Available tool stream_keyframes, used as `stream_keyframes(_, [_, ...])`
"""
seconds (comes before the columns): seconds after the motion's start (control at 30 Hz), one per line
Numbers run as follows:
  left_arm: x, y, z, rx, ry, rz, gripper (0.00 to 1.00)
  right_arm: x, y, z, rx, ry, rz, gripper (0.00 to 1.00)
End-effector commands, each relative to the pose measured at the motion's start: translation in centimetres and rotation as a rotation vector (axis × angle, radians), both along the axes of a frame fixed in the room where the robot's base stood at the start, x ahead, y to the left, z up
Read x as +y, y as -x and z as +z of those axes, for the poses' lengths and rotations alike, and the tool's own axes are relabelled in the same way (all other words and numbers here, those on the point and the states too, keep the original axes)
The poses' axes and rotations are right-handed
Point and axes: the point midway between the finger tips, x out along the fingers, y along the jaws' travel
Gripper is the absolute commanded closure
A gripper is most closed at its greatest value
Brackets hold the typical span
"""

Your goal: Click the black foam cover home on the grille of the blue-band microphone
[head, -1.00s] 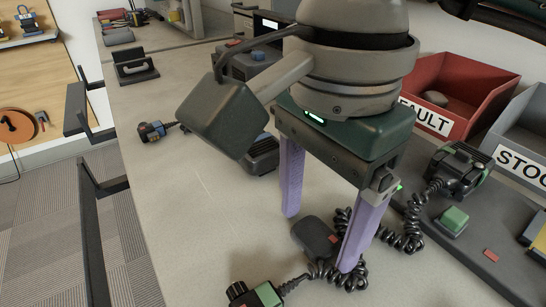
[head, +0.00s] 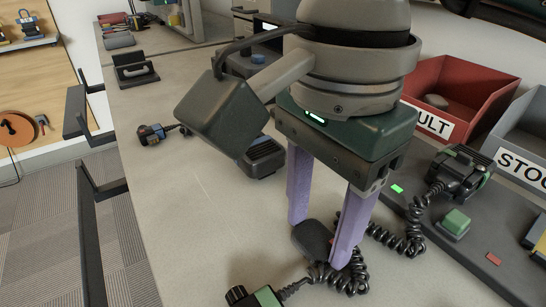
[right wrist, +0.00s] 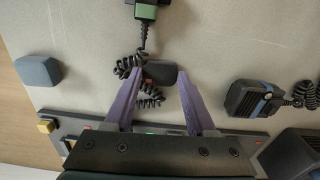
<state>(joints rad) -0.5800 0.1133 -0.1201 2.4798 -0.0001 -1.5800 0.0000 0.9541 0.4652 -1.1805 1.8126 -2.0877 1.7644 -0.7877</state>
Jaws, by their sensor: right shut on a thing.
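The black foam cover (head: 312,238) is a small rounded dark block lying low over the bench. My right gripper (head: 319,243) has its purple fingers shut on the cover's two sides. The right wrist view shows the cover (right wrist: 162,72) between the fingertips (right wrist: 160,79). The blue-band microphone (head: 262,157) lies on the bench beyond the gripper, its ribbed face partly visible and part hidden by my wrist. Its blue band shows in the right wrist view, where the microphone (right wrist: 250,100) lies to the right of the cover, apart from it. My left gripper is not in view.
A coiled black cord (head: 345,278) lies right by the fingertips, running to a green-banded plug (head: 265,297). A green-banded microphone (head: 462,172) rests on a dark tray (head: 480,240). A red bin (head: 470,85) and grey bin (head: 520,120) stand behind. The bench's left middle is clear.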

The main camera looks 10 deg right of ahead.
Motion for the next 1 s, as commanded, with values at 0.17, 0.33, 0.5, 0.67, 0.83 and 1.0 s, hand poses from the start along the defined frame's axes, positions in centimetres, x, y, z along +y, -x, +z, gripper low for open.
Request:
stream_keyframes(0.17, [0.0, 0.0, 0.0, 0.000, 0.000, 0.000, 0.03, 0.0, 0.0, 0.0, 0.000, 0.000, 0.000, 0.83])
stream_keyframes(0.33, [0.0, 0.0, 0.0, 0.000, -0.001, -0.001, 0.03, 0.0, 0.0, 0.0, 0.000, 0.000, 0.000, 0.94])
stream_keyframes(0.5, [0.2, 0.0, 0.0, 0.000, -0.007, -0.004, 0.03, 0.0, 0.0, 0.0, 0.000, 0.000, 0.000, 0.94])
stream_keyframes(0.67, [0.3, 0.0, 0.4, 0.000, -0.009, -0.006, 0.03, 0.0, 0.0, 0.6, -0.001, 0.000, 0.000, 0.94])
stream_keyframes(0.83, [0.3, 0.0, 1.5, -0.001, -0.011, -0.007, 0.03, 0.0, 0.0, 2.1, -0.001, 0.001, 0.000, 0.94])
stream_keyframes(1.0, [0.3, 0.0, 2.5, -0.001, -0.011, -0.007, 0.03, 0.0, 0.0, 3.6, -0.001, 0.000, 0.000, 0.94])
